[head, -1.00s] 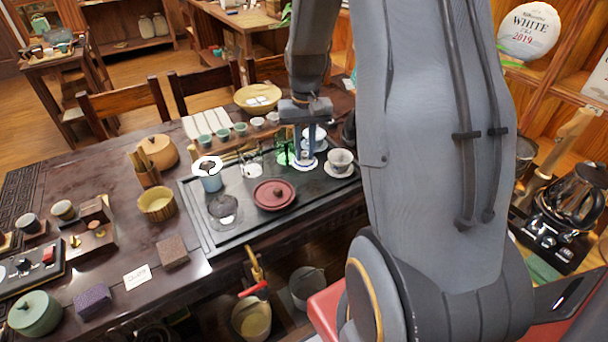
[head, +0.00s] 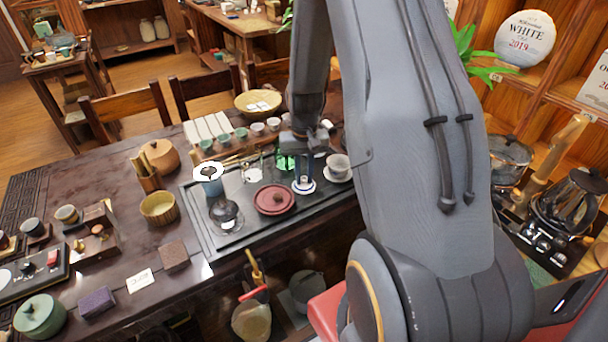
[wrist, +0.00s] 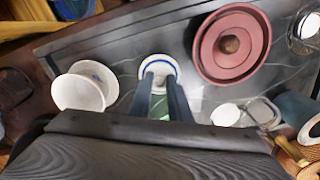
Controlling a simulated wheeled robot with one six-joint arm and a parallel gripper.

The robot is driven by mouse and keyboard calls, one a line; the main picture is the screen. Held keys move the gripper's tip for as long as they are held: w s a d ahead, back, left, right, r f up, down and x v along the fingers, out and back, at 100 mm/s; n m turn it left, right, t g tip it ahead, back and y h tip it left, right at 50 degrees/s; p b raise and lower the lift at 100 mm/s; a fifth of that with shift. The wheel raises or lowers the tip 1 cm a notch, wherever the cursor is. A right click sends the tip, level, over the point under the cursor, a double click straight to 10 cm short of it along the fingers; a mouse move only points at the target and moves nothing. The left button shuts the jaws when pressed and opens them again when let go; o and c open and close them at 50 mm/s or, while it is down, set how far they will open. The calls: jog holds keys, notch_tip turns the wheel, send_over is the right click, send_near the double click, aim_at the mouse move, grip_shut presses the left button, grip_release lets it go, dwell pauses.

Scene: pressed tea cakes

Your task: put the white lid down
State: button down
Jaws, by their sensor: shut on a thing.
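The white lid (head: 303,188), with a blue ring, is at my gripper (head: 304,177), low over the dark tea tray (head: 213,246). In the wrist view the lid (wrist: 159,62) shows at the tips of my two fingers (wrist: 161,82), which are shut on it. It looks roughly level. I cannot tell whether it touches the tray. A white cup (head: 338,163) on a saucer stands just right of it, and a round red-brown lidded pot (head: 273,199) stands to its left.
A blue-grey cup with a white top (head: 209,176) and a dark glass piece (head: 225,213) stand on the tray's left. A green glass piece (head: 285,161) is behind the lid. Small cups (head: 241,133) line up behind the tray. The tray's front strip is clear.

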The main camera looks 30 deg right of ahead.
aim_at(304, 178)
jog(key=c, duration=1.6)
grip_release()
jog(key=shift+f, duration=0.1)
jog(key=shift+c, duration=0.2)
notch_tip(304, 178, up, 11)
jog(key=b, duration=0.3)
jog(key=s+a+r+n, duration=0.1)
jog(key=s+a+n, duration=0.3)
jog(key=s+a, duration=1.1)
jog(key=shift+t, duration=0.4)
jog(key=shift+s+r, duration=0.1)
